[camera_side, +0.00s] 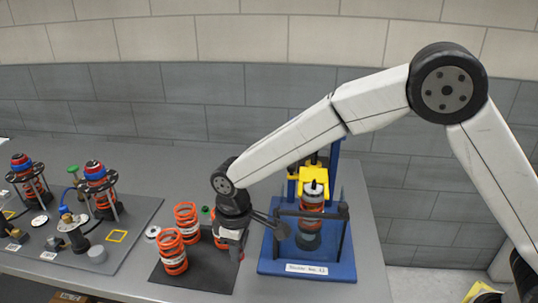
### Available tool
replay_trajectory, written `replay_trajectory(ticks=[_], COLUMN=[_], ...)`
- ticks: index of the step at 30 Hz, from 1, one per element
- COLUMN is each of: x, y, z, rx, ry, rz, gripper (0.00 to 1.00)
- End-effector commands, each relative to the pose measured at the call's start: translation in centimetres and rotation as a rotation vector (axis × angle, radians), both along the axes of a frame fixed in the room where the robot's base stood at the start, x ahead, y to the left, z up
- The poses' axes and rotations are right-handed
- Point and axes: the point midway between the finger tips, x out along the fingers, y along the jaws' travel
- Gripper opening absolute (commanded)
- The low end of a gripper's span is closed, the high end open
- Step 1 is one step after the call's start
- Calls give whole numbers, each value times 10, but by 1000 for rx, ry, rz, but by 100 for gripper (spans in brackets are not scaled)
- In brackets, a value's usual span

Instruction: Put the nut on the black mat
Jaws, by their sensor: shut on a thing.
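The black mat (208,277) lies on the grey table left of the blue fixture. My gripper (232,248) points down above the right part of the mat, in front of an orange spring (221,241). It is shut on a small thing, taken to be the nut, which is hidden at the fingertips. I cannot tell whether the fingers touch the mat or hover over it.
Two more orange springs (173,252) (187,222) stand on the mat's left and back. The blue fixture (340,268) holds a spring assembly close on the right. A grey plate (125,220) with strut assemblies lies left. The mat's front is bare.

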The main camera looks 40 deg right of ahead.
Motion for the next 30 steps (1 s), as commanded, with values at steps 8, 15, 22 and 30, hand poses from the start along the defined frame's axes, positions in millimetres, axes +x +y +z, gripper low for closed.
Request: replay_trajectory(ticks=[8,15,22,30], x=[29,48,62,66], y=[12,20,26,28], z=[-19,-43,-61,-65], rx=[-1,-1,-1,1], ry=[3,2,1,-1], rz=[0,-1,-1,-1], gripper=[0,0,0,0])
